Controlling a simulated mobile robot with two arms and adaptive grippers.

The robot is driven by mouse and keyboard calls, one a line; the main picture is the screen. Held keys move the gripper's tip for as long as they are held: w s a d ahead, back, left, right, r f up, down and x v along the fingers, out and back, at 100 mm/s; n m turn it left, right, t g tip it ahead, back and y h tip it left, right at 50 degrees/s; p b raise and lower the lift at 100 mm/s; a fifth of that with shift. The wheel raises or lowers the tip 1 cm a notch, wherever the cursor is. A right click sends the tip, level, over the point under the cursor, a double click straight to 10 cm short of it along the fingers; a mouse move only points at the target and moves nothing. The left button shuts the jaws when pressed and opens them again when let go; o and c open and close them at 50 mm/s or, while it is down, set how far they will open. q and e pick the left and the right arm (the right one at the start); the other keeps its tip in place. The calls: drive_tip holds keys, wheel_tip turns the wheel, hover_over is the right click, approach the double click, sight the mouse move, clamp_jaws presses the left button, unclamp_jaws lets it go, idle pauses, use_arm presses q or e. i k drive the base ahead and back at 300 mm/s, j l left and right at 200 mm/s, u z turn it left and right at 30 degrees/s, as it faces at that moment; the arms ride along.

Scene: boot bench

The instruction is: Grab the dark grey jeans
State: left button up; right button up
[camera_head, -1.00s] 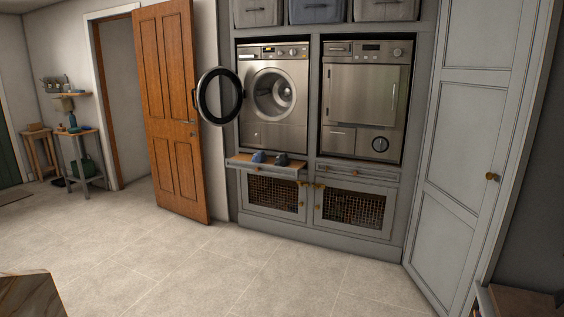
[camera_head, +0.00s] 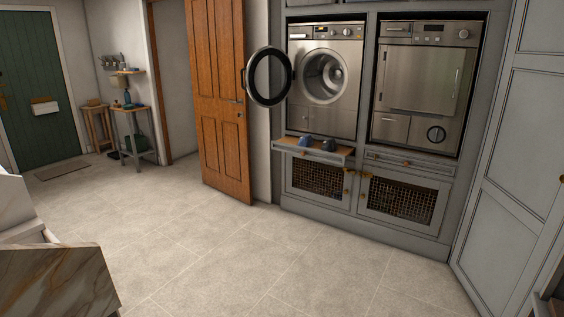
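No dark grey jeans can be made out in the head view. A blue item (camera_head: 304,140) and a dark item (camera_head: 328,144) rest on the pulled-out shelf (camera_head: 346,155) below the washing machine; they are too small to identify. The washing machine (camera_head: 326,72) has its round door (camera_head: 269,77) swung open to the left, and the part of its drum that shows looks empty. Neither of my grippers is in view.
A dryer (camera_head: 418,85) with a shut front stands right of the washer. An open wooden door (camera_head: 218,100), a green door (camera_head: 40,90) and small side tables (camera_head: 134,130) are at left. A marble-topped counter (camera_head: 60,280) is at front left. The tiled floor (camera_head: 230,255) is clear.

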sight(330, 144)
drive_tip(key=i, duration=2.35)
drive_tip(key=i+z, duration=0.15)
drive_tip(key=i, duration=0.55)
drive_tip(key=i+j+z, duration=0.1)
drive_tip(key=i, duration=0.6)
drive_tip(key=i+j+z, duration=0.15)
drive_tip(key=i, duration=0.5)
